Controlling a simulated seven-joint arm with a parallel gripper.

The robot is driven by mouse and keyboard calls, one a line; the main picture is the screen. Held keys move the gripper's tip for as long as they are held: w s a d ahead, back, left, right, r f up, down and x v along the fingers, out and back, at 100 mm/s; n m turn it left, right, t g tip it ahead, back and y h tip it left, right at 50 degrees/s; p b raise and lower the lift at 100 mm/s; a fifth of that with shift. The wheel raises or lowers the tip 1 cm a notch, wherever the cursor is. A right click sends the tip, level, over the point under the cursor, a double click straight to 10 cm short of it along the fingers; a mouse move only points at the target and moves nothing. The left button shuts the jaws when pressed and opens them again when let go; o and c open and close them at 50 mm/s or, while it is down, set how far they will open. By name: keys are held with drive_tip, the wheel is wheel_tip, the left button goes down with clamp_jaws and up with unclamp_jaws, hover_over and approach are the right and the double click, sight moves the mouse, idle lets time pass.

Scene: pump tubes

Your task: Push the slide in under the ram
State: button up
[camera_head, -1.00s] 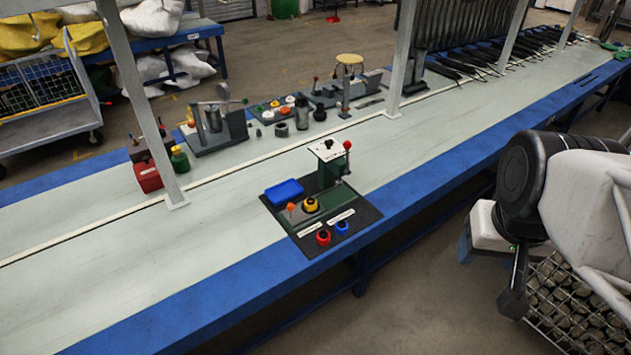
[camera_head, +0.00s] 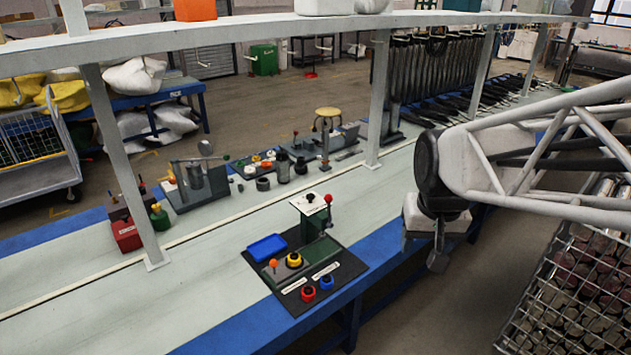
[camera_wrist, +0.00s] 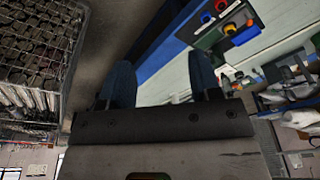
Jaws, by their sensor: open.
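The small press (camera_head: 312,212) stands on a black mat (camera_head: 340,272) at the bench's front edge. Its white-topped green column carries a lever with a red knob (camera_head: 328,198). The slide, with an orange knob (camera_head: 273,264), is left of the column on a green base (camera_head: 312,254). A yellow ring with a dark centre (camera_head: 294,260) sits beside the knob, out to the left of the column. My gripper (camera_head: 438,262) hangs right of the press, apart from it, beyond the bench's front edge. In the wrist view my gripper (camera_wrist: 162,82) has two blue fingers spread with nothing between them.
A blue tray (camera_head: 267,247), a red ring (camera_head: 308,293) and a blue ring (camera_head: 326,282) are on the mat. A shelf post (camera_head: 120,165) stands behind left. Other fixtures line the bench's back. A wire basket (camera_head: 570,290) is at lower right.

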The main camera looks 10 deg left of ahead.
drive_tip(key=w+a+f, duration=0.2)
drive_tip(key=w+a, duration=0.2)
drive_tip(key=w, duration=0.2)
drive_tip(key=w+a+f, duration=0.3)
drive_tip(key=w+a, duration=0.1)
drive_tip(key=w, duration=0.2)
drive_tip(key=n+g, duration=0.2)
hover_over(274, 262)
drive_tip(key=f, duration=3.1)
drive_tip(key=shift+w, duration=0.25)
drive_tip(key=shift+a+f, duration=0.2)
drive_tip(key=shift+f, duration=0.15)
drive_tip(key=shift+f, duration=0.2)
drive_tip(key=shift+f, duration=3.75)
drive_tip(key=shift+c, duration=0.5)
